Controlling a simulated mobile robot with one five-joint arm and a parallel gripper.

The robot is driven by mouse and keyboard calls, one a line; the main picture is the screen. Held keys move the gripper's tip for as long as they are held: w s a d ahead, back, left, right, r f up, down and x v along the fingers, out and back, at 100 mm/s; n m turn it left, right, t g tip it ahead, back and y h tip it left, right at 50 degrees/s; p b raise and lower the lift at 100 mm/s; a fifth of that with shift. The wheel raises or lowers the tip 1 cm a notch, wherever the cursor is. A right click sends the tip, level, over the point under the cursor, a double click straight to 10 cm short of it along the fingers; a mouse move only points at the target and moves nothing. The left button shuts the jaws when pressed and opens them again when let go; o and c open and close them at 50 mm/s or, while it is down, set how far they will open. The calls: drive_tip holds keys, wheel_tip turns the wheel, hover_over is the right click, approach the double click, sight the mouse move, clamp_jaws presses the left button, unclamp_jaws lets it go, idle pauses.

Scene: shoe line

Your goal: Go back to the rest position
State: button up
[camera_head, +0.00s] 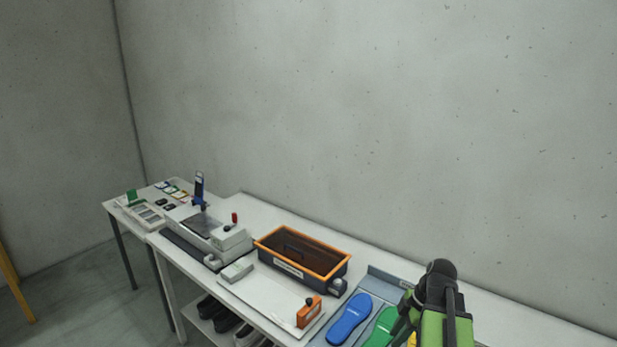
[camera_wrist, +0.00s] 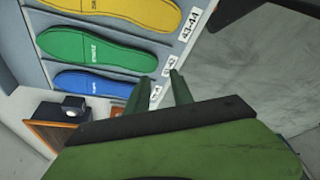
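My gripper (camera_wrist: 160,78) shows in the wrist view with its two green fingers apart and nothing between them. It is over the front edge of the blue-grey insole rack (camera_wrist: 199,5), beside the size labels. In the wrist view a yellow insole (camera_wrist: 130,10), a green insole (camera_wrist: 95,50) and a blue insole (camera_wrist: 100,84) lie in the rack. In the head view my green and black arm stands at the lower right, over the rack. It hides part of the green insole (camera_head: 380,328) there; the blue insole (camera_head: 349,319) is clear. My fingertips cannot be made out in the head view.
On the white table left of the rack are an orange-rimmed box (camera_head: 345,262), an orange block-like device (camera_head: 309,311), a small grey box (camera_head: 237,270) and a grey machine (camera_head: 230,238). Shoes (camera_head: 226,320) sit on a lower shelf. Floor (camera_head: 80,300) is open at left.

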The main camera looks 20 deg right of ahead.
drive_tip(key=w+a+f+m+h+b, duration=0.2)
drive_tip(key=a+m, duration=0.4)
drive_tip(key=a, duration=0.7)
drive_tip(key=w+a+f+m+g+h+b, duration=0.1)
drive_tip(key=a+f+m, duration=0.3)
drive_tip(key=a, duration=0.9)
drive_tip(key=w+m+b, duration=0.1)
drive_tip(key=m, duration=0.2)
drive_tip(key=shift+w+f+m+h, duration=0.2)
drive_tip(key=shift+w+m+h, duration=0.1)
drive_tip(key=shift+h, duration=0.1)
